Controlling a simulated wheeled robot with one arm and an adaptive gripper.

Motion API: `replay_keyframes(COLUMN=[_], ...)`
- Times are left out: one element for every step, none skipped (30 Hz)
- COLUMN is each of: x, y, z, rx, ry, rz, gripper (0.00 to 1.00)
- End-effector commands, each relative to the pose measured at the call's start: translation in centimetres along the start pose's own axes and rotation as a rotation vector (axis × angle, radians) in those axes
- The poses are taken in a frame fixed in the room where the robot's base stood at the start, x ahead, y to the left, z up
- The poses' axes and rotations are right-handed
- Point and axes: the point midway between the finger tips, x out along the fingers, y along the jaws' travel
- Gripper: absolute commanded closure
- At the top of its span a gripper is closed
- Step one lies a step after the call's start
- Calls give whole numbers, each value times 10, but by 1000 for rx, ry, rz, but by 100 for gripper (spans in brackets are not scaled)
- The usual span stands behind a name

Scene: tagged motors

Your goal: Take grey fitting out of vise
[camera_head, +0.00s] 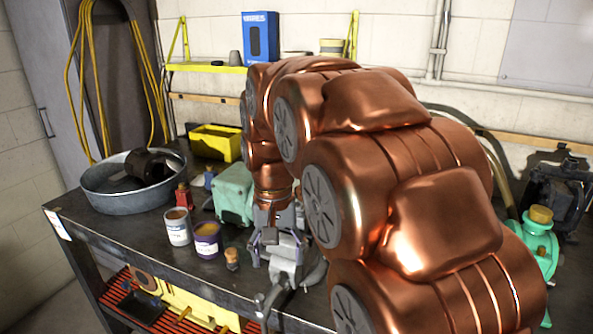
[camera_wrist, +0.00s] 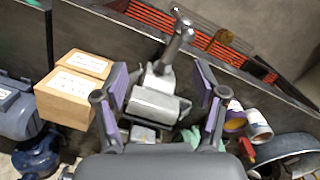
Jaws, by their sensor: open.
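The grey vise (camera_wrist: 174,50) stands at the front edge of the workbench, with its arm and handle reaching towards the edge. It also shows in the head view (camera_head: 283,277), partly covered by my gripper. The grey fitting (camera_wrist: 154,104) looks like a short, light grey cylinder at the vise's jaws; how deep it sits cannot be told. My gripper (camera_wrist: 160,93) is open, with a purple-padded finger on each side of the fitting and visible gaps between. In the head view my gripper (camera_head: 277,232) hangs over the vise, and the fitting is hard to make out there.
On the dark workbench (camera_head: 110,233), a white can (camera_head: 178,228), a purple can (camera_head: 206,242) and a small corked jar (camera_head: 232,260) stand left of the vise. A metal basin (camera_head: 115,200) is farther left. Cardboard boxes (camera_wrist: 66,104) and a blue motor (camera_wrist: 18,112) show in the wrist view.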

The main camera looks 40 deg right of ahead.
Motion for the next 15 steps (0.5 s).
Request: replay_keyframes(x=[-12,-18,-26,-31,-36,-44,-48,-52,-58,-62,-66,-69,-71,-74,-78], y=[2,4,6,8,9,13,15,18,21,24,27,30,33,35,38], z=[-19,-28,-41,-51,-61,-74,-82,-91,-102,-110,-118,-127,-132,-138,-144], rx=[47,73,108,135,161,196,221,246,277,299,321,345,364,379,397], ry=[4,8,14,15,21,28,29,32,35,39,45,47,48,52,55], rz=[-3,-5,-8,-9,-12,-16,-18,-20,-22,-24,-27,-29,-30,-32,-34], gripper=[29,29,29,29,29,29,29,29,29,29,29,29,29,29,29])
